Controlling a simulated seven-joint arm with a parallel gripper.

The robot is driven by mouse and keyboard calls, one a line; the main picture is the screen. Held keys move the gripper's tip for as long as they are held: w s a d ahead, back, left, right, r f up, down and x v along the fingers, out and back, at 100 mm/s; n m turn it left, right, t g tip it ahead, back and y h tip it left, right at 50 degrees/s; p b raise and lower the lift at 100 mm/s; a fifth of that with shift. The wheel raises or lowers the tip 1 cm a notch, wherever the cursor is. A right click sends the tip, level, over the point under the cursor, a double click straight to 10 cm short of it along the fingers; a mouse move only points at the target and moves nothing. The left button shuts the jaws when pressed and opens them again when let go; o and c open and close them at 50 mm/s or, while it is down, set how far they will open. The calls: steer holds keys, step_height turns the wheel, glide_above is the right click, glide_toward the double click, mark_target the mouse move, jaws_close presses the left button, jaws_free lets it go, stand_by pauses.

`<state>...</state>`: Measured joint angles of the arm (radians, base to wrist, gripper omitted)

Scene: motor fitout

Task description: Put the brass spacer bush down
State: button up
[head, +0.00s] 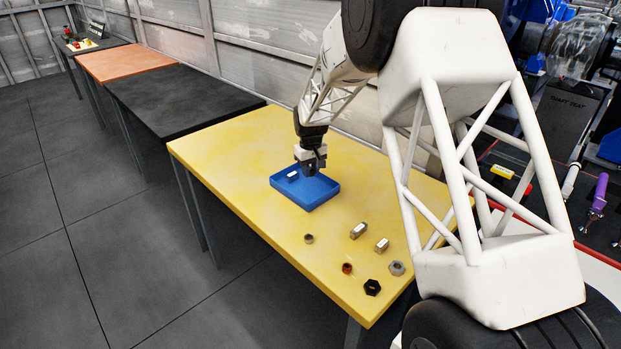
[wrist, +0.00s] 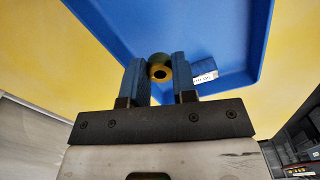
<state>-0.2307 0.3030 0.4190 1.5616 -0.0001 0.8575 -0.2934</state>
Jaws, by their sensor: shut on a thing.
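The brass spacer bush (wrist: 159,68) is a short brass-coloured ring with a dark hole, seen in the wrist view between the two fingers. My gripper (wrist: 160,78) is shut on it. In the head view my gripper (head: 312,168) is over the blue tray (head: 318,200) on the yellow table, and the bush is hidden there by the fingers. In the wrist view the blue tray (wrist: 225,30) lies behind the bush. I cannot tell whether the bush touches the tray floor.
A small blue block with a white label (head: 293,175) lies in the tray, left of my gripper. On the yellow table (head: 230,160) are a brass ring (head: 309,238), two labelled metal blocks (head: 358,230), a reddish bush (head: 347,268), a black hex part (head: 372,287) and a grey nut (head: 397,267).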

mark_target(310, 184)
steer(key=shift+f, duration=1.7)
steer(key=shift+f, duration=0.15)
steer(key=o, duration=0.6)
step_height(310, 184, up, 12)
steer(key=shift+r, duration=0.1)
steer(key=shift+r, duration=0.1)
